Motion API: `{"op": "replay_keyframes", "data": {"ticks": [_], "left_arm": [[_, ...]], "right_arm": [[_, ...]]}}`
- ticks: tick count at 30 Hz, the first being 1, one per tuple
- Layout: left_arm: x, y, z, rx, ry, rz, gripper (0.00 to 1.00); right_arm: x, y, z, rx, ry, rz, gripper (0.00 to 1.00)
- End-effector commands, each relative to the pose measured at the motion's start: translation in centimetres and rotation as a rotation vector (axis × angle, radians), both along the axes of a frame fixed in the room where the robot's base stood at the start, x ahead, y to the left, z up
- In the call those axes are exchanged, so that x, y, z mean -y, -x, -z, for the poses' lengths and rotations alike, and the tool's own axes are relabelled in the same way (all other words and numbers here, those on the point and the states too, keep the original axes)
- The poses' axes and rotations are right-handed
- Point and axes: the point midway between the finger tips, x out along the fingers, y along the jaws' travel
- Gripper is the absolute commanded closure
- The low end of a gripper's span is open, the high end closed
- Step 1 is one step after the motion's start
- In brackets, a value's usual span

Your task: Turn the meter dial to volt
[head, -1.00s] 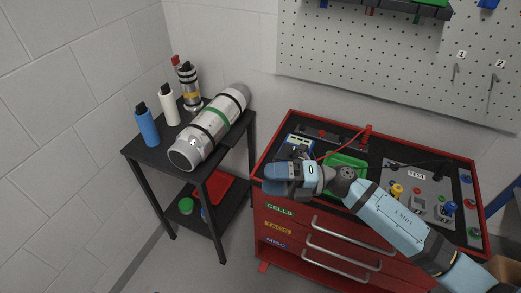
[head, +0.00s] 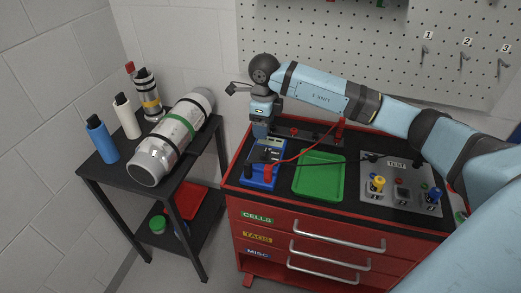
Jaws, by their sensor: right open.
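The meter (head: 260,177) is a blue box with a pale face and a red lead plugged into its front. It sits at the left end of the red cabinet's top. My right gripper (head: 259,139) points down at the meter's back left part, its fingers small and partly lost against the meter. It is open, and I see nothing held in it. I cannot tell whether the fingers touch the meter. The dial is too small here to read its setting. My left gripper is out of view.
A green tray (head: 319,177) lies right of the meter, and a grey test panel (head: 401,182) with knobs is farther right. Red and black leads cross the cabinet top. A black side table (head: 112,180) with bottles and a cylinder stands left. A pegboard (head: 450,85) is behind.

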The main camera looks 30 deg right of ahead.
Motion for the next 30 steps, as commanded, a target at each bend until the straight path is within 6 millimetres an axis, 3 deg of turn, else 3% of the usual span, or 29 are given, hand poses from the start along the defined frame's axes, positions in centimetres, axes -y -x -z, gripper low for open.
{"op": "replay_keyframes", "data": {"ticks": [6, 15, 27, 30], "left_arm": [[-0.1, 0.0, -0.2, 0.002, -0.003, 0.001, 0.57], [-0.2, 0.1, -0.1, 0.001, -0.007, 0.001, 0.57], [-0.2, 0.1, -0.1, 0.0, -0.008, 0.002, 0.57], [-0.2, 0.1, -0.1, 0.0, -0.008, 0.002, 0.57]], "right_arm": [[0.0, 0.1, 5.0, -0.004, -0.002, 0.0, 0.34], [-0.1, 0.0, 9.4, -0.002, -0.002, -0.001, 0.34], [-0.1, 0.0, 10.1, 0.0, -0.003, -0.002, 0.34], [-0.1, 0.0, 10.1, 0.0, -0.003, -0.002, 0.55]]}}
